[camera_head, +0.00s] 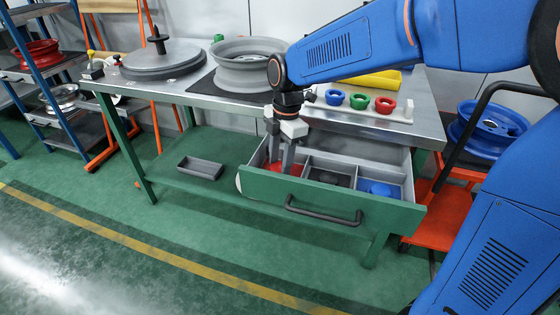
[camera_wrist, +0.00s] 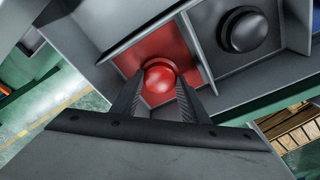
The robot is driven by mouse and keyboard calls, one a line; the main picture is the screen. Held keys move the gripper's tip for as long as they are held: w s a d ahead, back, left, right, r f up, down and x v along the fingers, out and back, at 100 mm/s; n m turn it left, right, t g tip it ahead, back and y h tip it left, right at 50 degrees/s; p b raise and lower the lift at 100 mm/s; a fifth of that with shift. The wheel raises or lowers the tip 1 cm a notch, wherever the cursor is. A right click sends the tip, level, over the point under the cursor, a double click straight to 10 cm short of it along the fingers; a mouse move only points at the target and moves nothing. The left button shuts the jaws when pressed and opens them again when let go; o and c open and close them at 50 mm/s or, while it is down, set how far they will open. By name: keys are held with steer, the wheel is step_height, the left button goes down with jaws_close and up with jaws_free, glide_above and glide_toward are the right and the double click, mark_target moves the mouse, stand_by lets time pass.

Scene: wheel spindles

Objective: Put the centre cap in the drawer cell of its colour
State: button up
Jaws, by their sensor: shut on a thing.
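The red centre cap (camera_wrist: 160,80) shows between my fingertips in the wrist view. My gripper (camera_wrist: 158,92) is shut on it and points down into the open drawer (camera_head: 330,203). In the head view my gripper (camera_head: 281,168) reaches into the left cell, which has a red floor (camera_head: 291,169). In the wrist view the cap is over the red-floored cell (camera_wrist: 180,50); I cannot tell whether it touches the floor. A black cap (camera_wrist: 248,32) sits in the middle cell and also shows in the head view (camera_head: 329,178).
The drawer's dark handle (camera_head: 322,212) faces front. An empty grey tray (camera_head: 201,168) lies on the lower shelf.

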steer(key=o, duration=1)
steer(key=shift+f, duration=0.1)
steer(key=shift+o, duration=0.2)
step_height(320, 180, up, 12)
steer(key=d, duration=0.1)
steer(key=shift+w, duration=0.35)
steer(key=shift+d, duration=0.1)
